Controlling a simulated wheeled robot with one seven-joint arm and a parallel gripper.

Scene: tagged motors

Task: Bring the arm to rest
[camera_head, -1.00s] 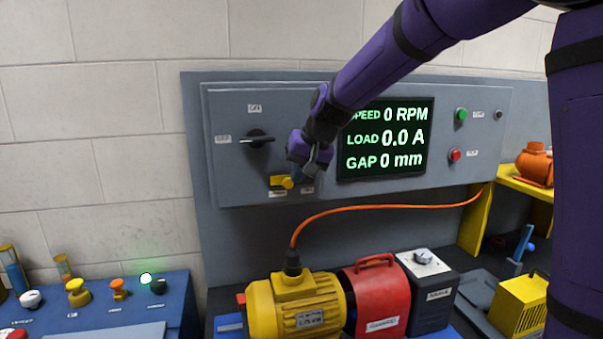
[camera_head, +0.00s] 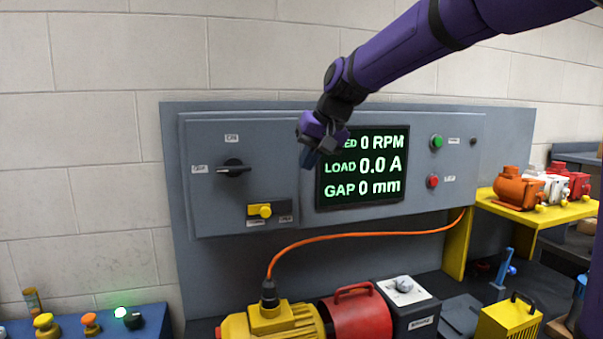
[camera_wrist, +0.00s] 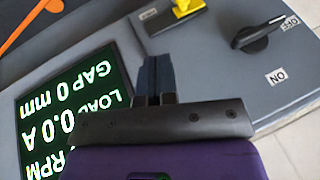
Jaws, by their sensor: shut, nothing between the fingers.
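My gripper (camera_head: 308,158) is at the end of the purple arm, in front of the grey control panel (camera_head: 215,215). It is shut and empty, its fingers pointing down beside the left edge of the display (camera_head: 362,190). In the wrist view the dark blue fingers (camera_wrist: 155,77) lie together, with the panel behind them. The display reads 0 RPM, 0.0 A and 0 mm, and my gripper covers part of the word SPEED. I cannot tell the exact distance from the fingers to the panel.
A black rotary switch (camera_head: 234,169) and a yellow switch (camera_head: 263,210) sit left of my gripper. Below stand a yellow motor (camera_head: 275,322), a red unit (camera_head: 358,318) and an orange cable (camera_head: 370,234). Tagged motors (camera_head: 517,187) sit on a yellow shelf at right. The wall above is clear.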

